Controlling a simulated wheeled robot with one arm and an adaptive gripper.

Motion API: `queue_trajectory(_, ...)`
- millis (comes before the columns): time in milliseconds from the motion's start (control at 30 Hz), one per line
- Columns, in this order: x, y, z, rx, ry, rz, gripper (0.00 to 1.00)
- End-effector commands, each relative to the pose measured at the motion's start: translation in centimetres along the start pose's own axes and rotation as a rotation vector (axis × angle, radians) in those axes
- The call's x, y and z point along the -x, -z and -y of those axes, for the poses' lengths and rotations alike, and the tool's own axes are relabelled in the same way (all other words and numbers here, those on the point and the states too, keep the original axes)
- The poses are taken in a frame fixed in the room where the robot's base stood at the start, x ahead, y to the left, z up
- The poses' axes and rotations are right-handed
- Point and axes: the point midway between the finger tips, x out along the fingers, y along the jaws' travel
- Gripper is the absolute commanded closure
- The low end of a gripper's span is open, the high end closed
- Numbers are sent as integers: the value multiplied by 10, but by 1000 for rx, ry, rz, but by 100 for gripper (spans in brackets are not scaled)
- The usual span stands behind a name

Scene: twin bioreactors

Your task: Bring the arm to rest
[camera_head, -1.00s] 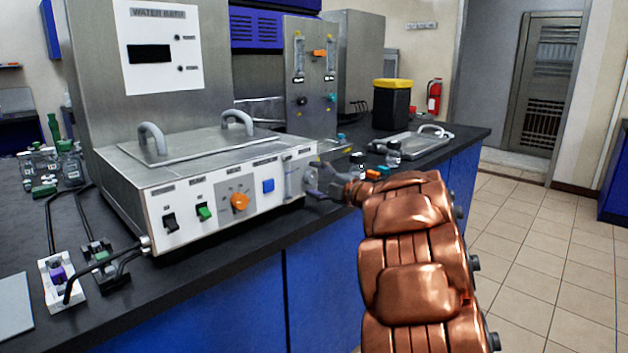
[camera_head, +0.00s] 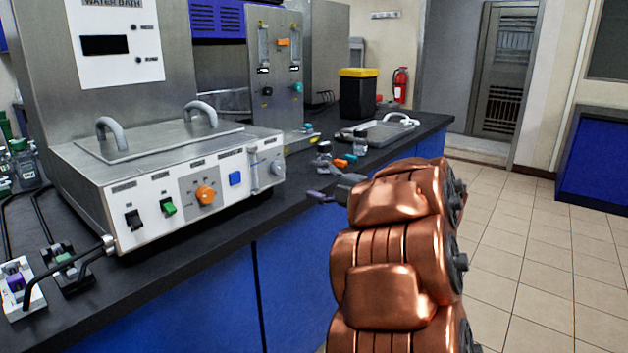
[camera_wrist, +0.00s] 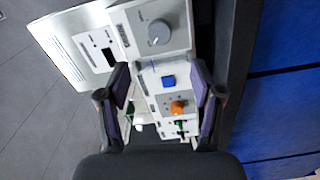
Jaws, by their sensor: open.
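My gripper (camera_head: 322,193) is open and empty. In the head view it is small and partly hidden behind my copper-coloured arm (camera_head: 392,240). It hangs near the bench's front edge, to the right of the water bath (camera_head: 195,180) and apart from it. In the wrist view the two dark fingers with purple pads (camera_wrist: 160,80) are spread wide. The water bath's control panel (camera_wrist: 188,40), with a grey knob, blue button and orange dial, shows beyond and between them. Nothing is between the pads.
The black bench top (camera_head: 190,260) runs along blue cabinets (camera_head: 290,285). Small bottles and coloured fittings (camera_head: 344,160) lie behind the gripper. A metal tray (camera_head: 385,130) and a black bin with yellow lid (camera_head: 357,95) stand farther back. The tiled floor (camera_head: 530,270) on the right is clear.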

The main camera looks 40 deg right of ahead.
Motion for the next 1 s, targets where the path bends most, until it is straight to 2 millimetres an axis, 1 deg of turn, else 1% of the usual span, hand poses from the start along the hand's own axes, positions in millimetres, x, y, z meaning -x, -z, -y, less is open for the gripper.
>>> queue_trajectory(400,0,0,0,0,0,2,34)
queue_trajectory(567,-8,-4,-5,-9,-4,56,34)
queue_trajectory(700,-19,-15,-15,-40,-16,187,34)
queue_trajectory(800,-23,-23,-21,-82,-29,301,34)
queue_trajectory(900,-22,-29,-22,-142,-39,411,34)
queue_trajectory(1000,-18,-32,-18,-210,-42,520,34)
